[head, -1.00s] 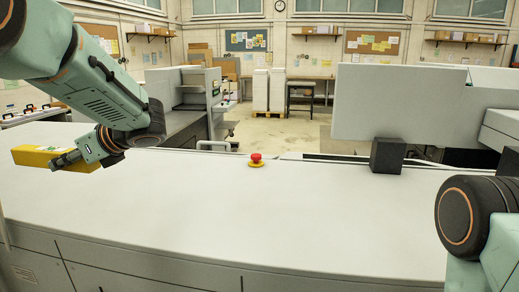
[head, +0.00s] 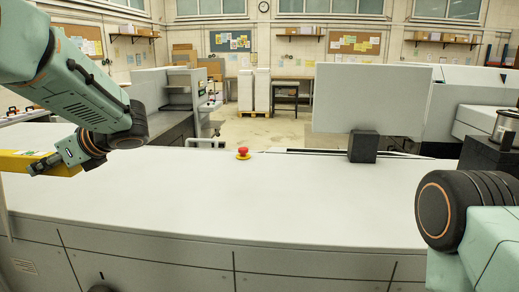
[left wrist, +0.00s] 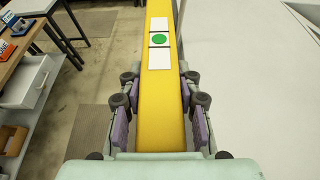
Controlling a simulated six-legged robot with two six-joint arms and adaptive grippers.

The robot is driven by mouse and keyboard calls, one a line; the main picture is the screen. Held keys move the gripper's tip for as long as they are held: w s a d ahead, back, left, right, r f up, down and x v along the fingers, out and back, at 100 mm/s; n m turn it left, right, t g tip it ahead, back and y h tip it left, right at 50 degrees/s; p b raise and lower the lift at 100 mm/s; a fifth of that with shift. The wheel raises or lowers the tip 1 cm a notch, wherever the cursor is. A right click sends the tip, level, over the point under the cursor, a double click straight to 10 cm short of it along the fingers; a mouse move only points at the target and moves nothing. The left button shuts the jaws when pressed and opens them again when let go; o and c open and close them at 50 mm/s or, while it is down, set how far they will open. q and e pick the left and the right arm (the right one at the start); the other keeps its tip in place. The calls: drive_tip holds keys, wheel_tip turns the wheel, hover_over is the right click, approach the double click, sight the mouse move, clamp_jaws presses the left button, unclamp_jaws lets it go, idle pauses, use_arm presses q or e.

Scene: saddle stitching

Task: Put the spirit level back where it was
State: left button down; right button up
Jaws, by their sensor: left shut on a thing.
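The spirit level is a yellow bar (head: 18,163) at the left edge of the head view, partly cut off by the frame. In the left wrist view the yellow spirit level (left wrist: 161,105) runs lengthwise between the fingers, with white patches and a green disc on its face. My left gripper (head: 45,163) is shut on it and holds it by the left end of the white machine top. In the left wrist view my left gripper (left wrist: 160,100) has pads on both sides of the bar. My right gripper is out of view; only part of my right arm shows.
The long white machine top (head: 230,205) is mostly bare. A red emergency button (head: 242,153) sits at its back edge, and a black block (head: 363,146) stands farther right. In the left wrist view, a wooden bench (left wrist: 22,40) with items and an open drawer (left wrist: 30,85) lies left.

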use_arm(q)
drive_tip(key=s+d+f+n+g+h, duration=0.1)
drive_tip(key=s+d+f+n+g, duration=0.25)
drive_tip(key=f, duration=0.35)
drive_tip(key=s+d+f+n+g+h, duration=0.1)
drive_tip(key=s+d+f+n+g, duration=0.3)
drive_tip(key=f, duration=0.3)
drive_tip(key=s+d+f+n+g+h, duration=0.2)
drive_tip(key=s+f+g, duration=0.1)
drive_tip(key=s+f, duration=0.3)
drive_tip(key=d+n+t+h, duration=0.8)
drive_tip(key=d+n+h, duration=1)
drive_tip(key=n+h, duration=0.65)
wheel_tip(320, 180, down, 23)
drive_tip(key=a+n+t+y+b, duration=0.1)
drive_tip(key=n+t+y+b, duration=0.3)
drive_tip(key=b, duration=1.7)
drive_tip(key=n+t, duration=0.5)
drive_tip(key=n, duration=0.1)
drive_tip(key=shift+w, duration=0.4)
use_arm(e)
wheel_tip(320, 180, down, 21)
